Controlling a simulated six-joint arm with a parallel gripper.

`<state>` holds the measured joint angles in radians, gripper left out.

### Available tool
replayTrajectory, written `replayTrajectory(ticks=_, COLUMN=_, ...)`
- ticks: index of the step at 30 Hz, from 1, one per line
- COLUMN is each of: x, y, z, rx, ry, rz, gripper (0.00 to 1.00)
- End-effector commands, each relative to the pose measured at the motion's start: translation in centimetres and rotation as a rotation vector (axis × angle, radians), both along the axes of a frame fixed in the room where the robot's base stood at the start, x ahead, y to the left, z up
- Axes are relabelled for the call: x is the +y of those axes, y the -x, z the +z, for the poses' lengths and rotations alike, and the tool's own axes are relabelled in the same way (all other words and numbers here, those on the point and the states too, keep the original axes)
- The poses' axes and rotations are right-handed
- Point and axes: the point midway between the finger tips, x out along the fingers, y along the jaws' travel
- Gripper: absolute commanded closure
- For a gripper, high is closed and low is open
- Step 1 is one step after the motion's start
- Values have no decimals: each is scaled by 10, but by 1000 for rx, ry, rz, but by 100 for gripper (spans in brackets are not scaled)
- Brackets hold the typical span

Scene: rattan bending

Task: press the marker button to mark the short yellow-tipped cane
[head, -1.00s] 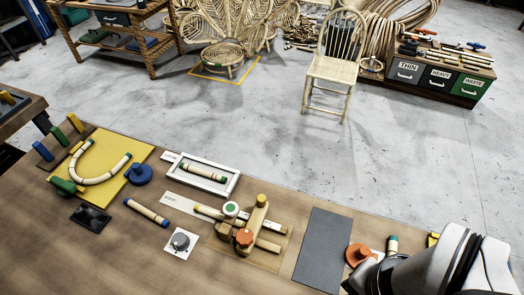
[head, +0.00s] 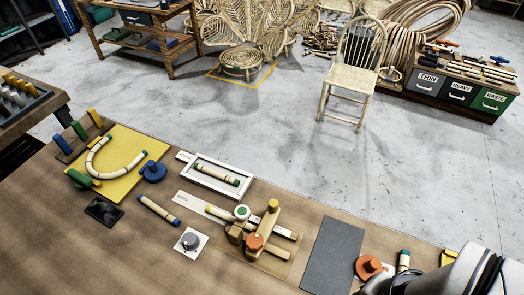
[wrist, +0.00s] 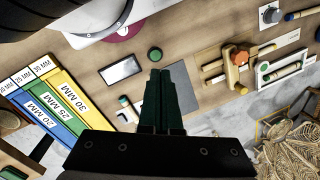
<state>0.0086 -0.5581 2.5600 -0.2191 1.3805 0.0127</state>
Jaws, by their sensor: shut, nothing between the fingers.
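My gripper (wrist: 160,74) is shut and empty in the wrist view, its dark fingers held above the bench near the grey mat. In the head view only my arm shows at the lower right corner; the fingers are out of frame. A wooden fixture (head: 254,228) with an orange knob (head: 254,242) holds pale cane pieces (head: 285,232); I cannot tell which has yellow tips. A white disc with a green centre (head: 241,212) sits at it and shows in the wrist view (wrist: 264,67). A separate round green button (wrist: 155,54) lies ahead of my fingertips, apart from them.
A grey mat (head: 332,255) lies right of the fixture. A white tray (head: 217,178) holds another cane.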

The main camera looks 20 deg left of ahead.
Motion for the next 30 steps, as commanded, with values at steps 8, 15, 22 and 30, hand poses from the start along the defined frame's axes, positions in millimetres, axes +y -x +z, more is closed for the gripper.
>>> replayTrajectory(ticks=8, x=0, y=0, z=0, rx=0, ry=0, rz=0, gripper=100)
replayTrajectory(ticks=15, x=35, y=-64, z=29, rx=-45, ry=27, rz=518, gripper=100)
replayTrajectory(ticks=22, x=180, y=-153, z=34, rx=-134, ry=64, rz=1549, gripper=100)
replayTrajectory(ticks=30, x=272, y=-159, z=15, rx=-174, ry=76, rz=2039, gripper=100)
